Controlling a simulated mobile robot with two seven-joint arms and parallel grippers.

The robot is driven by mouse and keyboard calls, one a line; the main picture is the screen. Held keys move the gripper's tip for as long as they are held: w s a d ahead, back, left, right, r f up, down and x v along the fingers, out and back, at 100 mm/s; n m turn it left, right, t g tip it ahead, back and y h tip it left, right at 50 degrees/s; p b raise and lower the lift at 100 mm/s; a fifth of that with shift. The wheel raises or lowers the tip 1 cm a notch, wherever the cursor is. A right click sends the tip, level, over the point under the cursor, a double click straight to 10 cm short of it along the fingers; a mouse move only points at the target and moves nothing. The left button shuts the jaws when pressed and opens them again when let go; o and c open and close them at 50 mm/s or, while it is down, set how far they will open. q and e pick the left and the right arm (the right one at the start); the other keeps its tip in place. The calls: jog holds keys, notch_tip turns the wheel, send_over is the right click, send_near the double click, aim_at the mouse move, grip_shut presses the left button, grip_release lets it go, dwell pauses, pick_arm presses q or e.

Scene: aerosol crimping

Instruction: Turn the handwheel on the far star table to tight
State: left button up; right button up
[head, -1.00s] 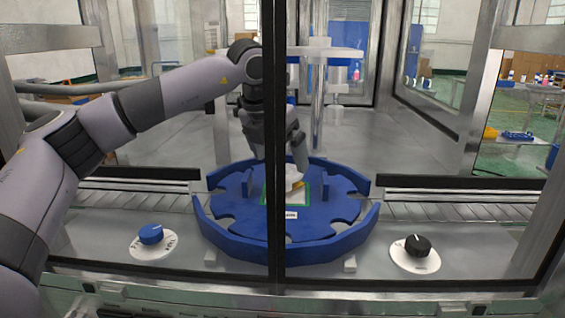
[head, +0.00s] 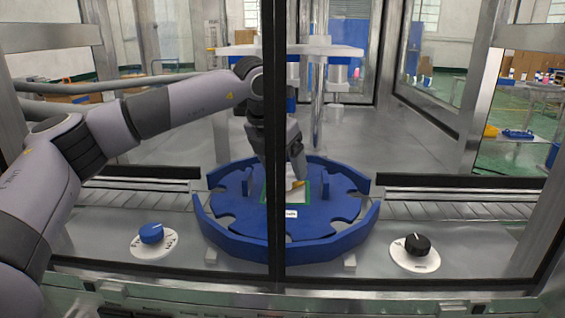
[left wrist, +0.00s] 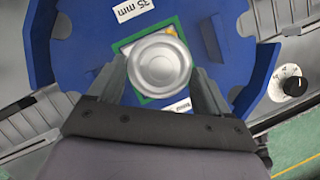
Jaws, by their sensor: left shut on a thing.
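The blue star table (head: 240,225) stands in the middle of the machine, with its notched plate inside a raised blue ring. A round silver handwheel (left wrist: 160,66) sits over the green-edged square at its centre, seen from above in the left wrist view. My left gripper (left wrist: 160,85) is shut on the handwheel, one finger on each side. In the head view, my left gripper (head: 297,180) reaches down to the plate's centre, partly hidden by the dark door post. The handwheel is mostly hidden there. My right gripper is not in view.
A dark vertical post (head: 275,120) and glass panes stand in front of the table. A blue dial knob (head: 151,233) is at the left and a black one (head: 417,243) at the right. Conveyor strips (head: 460,208) run on both sides.

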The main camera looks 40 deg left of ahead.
pick_arm(q)
jog(key=shift+a+m+h+p, duration=0.15)
jog(key=shift+m+h+p, duration=0.3)
jog(key=shift+m, duration=0.55)
jog(key=m, duration=0.1)
jog(key=m+p, duration=0.1)
jog(key=shift+a+r+m+g+h, duration=0.1)
jog(key=shift+r+m+g+h, duration=0.05)
jog(key=shift+m+g+h, duration=0.2)
jog(key=shift+w+a+m+g+h+p, duration=0.15)
jog(key=shift+m+h+p, duration=0.25)
jog(key=shift+m+p, duration=0.55)
jog(key=shift+w+a+m+g+h+p, duration=0.15)
jog(key=shift+m+h+p, duration=0.25)
jog(key=shift+m+p, duration=0.55)
jog(key=shift+s+d+m, duration=0.1)
jog(key=shift+d+m, duration=0.05)
jog(key=shift+m, duration=0.1)
jog(key=o, duration=1)
jog(key=shift+b+v, duration=0.45)
jog(key=shift+v, duration=3.05)
